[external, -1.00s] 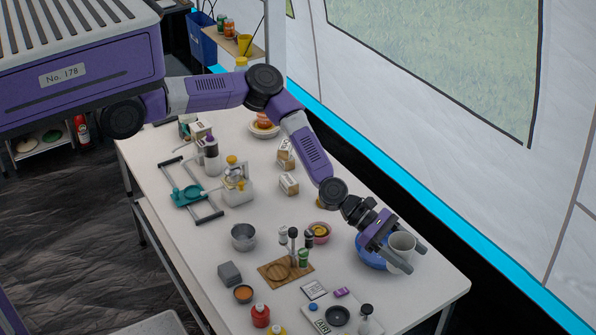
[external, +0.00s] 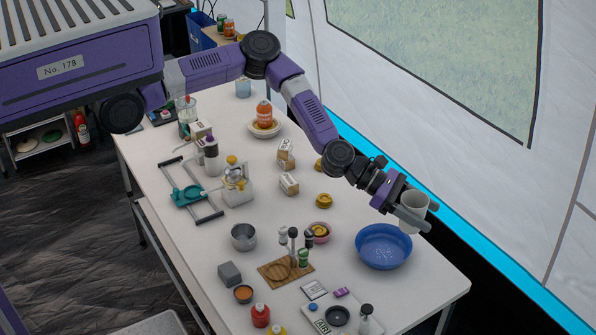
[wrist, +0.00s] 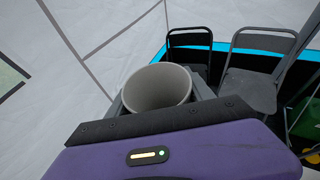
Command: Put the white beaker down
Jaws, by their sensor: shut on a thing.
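The white beaker (external: 412,208) is held in my gripper (external: 413,217), above the table's right edge area. In the external view it hangs up and to the right of the blue bowl (external: 383,250), clear of it. In the wrist view the beaker (wrist: 157,88) shows its round open mouth and looks empty. The dark grey fingers (wrist: 202,88) stand on both sides of it, shut on it. The beaker's lower part is hidden in the wrist view.
The white table (external: 440,287) has bare room right of and below the blue bowl. Folding chairs (wrist: 255,75) stand beyond, in the wrist view.

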